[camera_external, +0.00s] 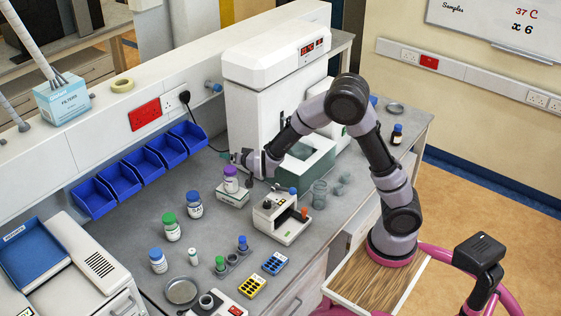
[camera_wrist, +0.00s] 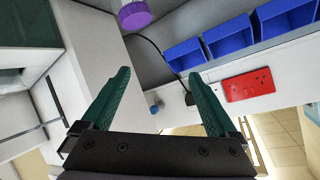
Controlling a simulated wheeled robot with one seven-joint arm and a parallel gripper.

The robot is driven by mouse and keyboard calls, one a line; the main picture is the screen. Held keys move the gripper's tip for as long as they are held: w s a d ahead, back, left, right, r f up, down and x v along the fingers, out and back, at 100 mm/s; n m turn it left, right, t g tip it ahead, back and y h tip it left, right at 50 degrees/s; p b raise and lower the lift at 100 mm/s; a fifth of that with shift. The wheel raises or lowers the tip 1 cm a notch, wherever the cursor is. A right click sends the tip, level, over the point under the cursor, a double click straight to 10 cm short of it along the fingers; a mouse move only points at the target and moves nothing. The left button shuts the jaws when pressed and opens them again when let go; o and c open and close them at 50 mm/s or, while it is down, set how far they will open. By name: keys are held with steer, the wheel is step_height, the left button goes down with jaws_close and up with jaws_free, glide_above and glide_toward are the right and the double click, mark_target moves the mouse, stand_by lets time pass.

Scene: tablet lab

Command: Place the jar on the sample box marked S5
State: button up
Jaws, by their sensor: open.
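A white jar with a purple lid (camera_external: 231,179) stands upright on a small white box (camera_external: 233,196) on the bench. I cannot read any mark on this box, so I cannot tell whether it is S5. The purple lid also shows at the top edge of the wrist view (camera_wrist: 134,15). My gripper (camera_external: 238,157) is just above and behind this jar in the external view, apart from it. In the wrist view my gripper (camera_wrist: 159,76) has its two green fingers spread wide with nothing between them.
Other jars with green (camera_external: 171,227), blue (camera_external: 158,261) and dark blue (camera_external: 194,204) lids stand left of the box. Blue bins (camera_external: 144,163) line the wall. A white instrument (camera_external: 275,75) stands behind my arm, and a microscope-like device (camera_external: 281,214) sits to the right.

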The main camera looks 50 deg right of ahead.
steer(key=s+d+r+n+y, duration=0.1)
steer(key=s+r+y, duration=0.3)
steer(key=s+r, duration=0.45)
steer(key=s+d+r+n+g, duration=0.2)
steer(key=s+d+r, duration=0.1)
steer(key=s, duration=1.1)
steer(key=s+d+r+n+g+y, duration=0.1)
steer(key=s+d+r+g, duration=0.2)
steer(key=s, duration=1.1)
steer(key=shift+s+r+n+y, duration=0.25)
steer(key=shift+r+n+y, duration=0.05)
steer(key=shift+r+n, duration=0.1)
